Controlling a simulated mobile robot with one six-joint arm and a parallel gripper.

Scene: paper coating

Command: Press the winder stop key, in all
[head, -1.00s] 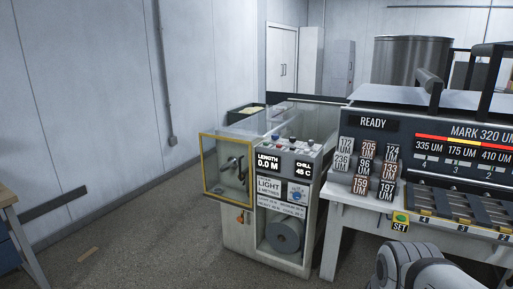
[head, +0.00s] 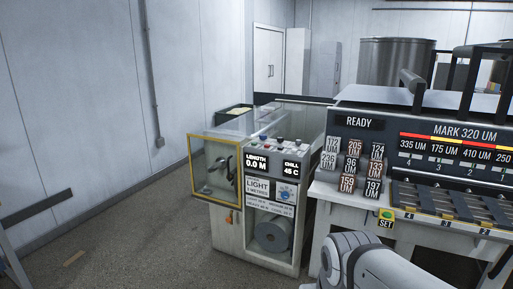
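The winder (head: 258,222) is the white machine left of centre, with a yellow-framed clear guard (head: 214,168) on its left end. Its display reads LENGTH 0.0 M and CHILL 45 C. Several small keys (head: 281,142) in red, blue, white and dark stand on its top panel; which one is the stop key is too small to read. A grey roll (head: 272,235) sits in the opening below. Part of my arm shows at the bottom right, in front of the coater bench. My gripper is not in view.
The coater bench (head: 340,198) stands to the right, its panel (head: 440,128) reading READY and MARK 320 UM. Several labelled blocks (head: 351,165) and a green SET key (head: 386,214) are on it. Floor (head: 150,240) left of the winder is mostly clear. A small tan piece (head: 74,258) lies there.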

